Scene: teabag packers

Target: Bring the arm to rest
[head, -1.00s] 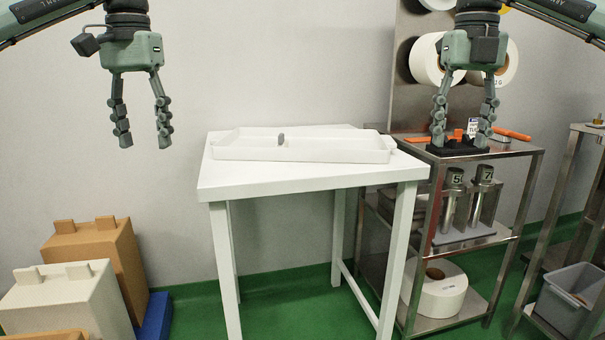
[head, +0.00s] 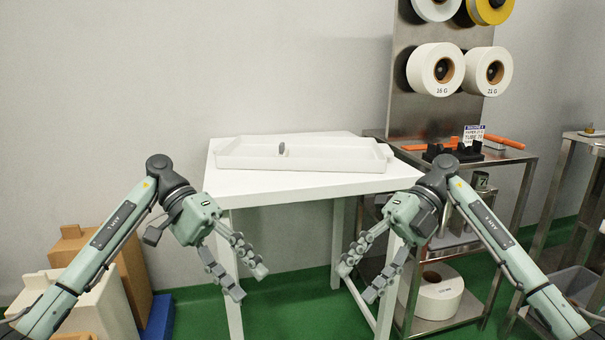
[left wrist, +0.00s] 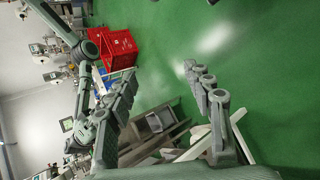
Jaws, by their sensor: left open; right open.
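My left gripper (head: 246,282) is open and empty in the head view, in front of the white table and below its top. Its fingers point down and to the right. My right gripper (head: 357,283) is also open and empty, in front of the table's right side, with its fingers pointing down and to the left. In the left wrist view the two fingers of my left gripper (left wrist: 172,95) stand apart with nothing between them.
A white table (head: 300,184) carries a shallow white tray (head: 335,159) with a small grey piece (head: 281,148). A steel rack with paper rolls (head: 436,70) stands at right. Boxes (head: 105,300) stand at left. A red crate (left wrist: 118,50) shows in the left wrist view.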

